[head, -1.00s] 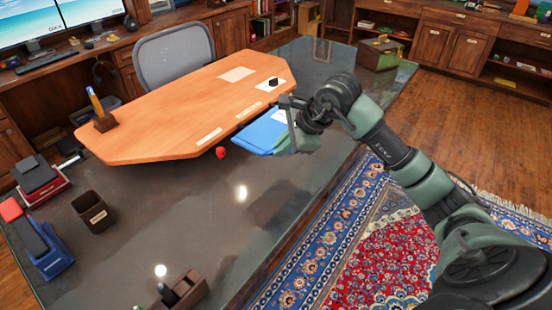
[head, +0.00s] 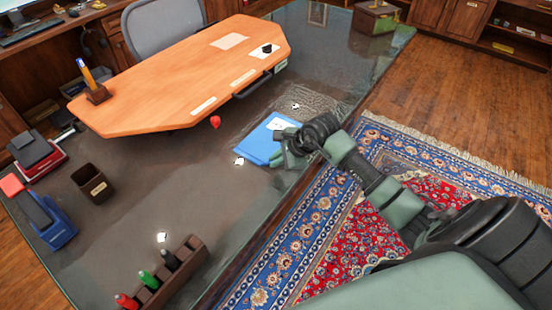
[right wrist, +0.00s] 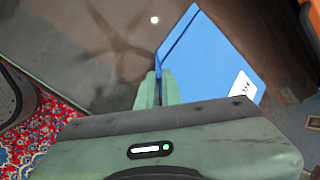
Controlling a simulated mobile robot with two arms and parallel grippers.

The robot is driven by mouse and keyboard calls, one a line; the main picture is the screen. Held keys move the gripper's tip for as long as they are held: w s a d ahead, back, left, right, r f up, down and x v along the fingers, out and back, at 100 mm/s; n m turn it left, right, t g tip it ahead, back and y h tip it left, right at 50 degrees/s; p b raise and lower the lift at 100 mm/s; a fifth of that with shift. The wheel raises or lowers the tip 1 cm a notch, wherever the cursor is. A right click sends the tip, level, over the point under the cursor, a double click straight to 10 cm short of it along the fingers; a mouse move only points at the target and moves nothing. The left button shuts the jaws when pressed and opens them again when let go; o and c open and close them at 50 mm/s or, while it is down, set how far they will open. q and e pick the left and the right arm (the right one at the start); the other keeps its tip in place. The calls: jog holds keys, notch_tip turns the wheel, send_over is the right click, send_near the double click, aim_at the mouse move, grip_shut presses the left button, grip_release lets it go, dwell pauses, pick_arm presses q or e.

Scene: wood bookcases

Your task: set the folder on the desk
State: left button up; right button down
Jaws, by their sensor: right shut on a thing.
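The blue folder (head: 260,146), with a white label, is over the near right part of the dark glossy desk (head: 130,215), beside the orange board. My right gripper (head: 285,151) is shut on the folder's near edge. In the right wrist view the two green fingers (right wrist: 157,88) pinch a corner of the folder (right wrist: 212,58), and its label shows at the right. I cannot tell whether the folder touches the desk. My left gripper is not in view.
The orange wooden board (head: 180,85) covers the desk's far side. A small red object (head: 215,122) lies by its edge. A dark cup (head: 93,184), a marker holder (head: 185,270) and staplers (head: 45,215) stand at left and front. Desk between them is clear.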

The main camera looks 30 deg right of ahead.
jog(key=c, duration=1.6)
grip_release()
jog(key=shift+r, duration=0.1)
jog(key=b+v, duration=0.1)
jog(key=v, duration=1)
jog(key=shift+s+d+r, duration=0.1)
jog(key=shift+s+r, duration=0.1)
jog(key=shift+r, duration=0.15)
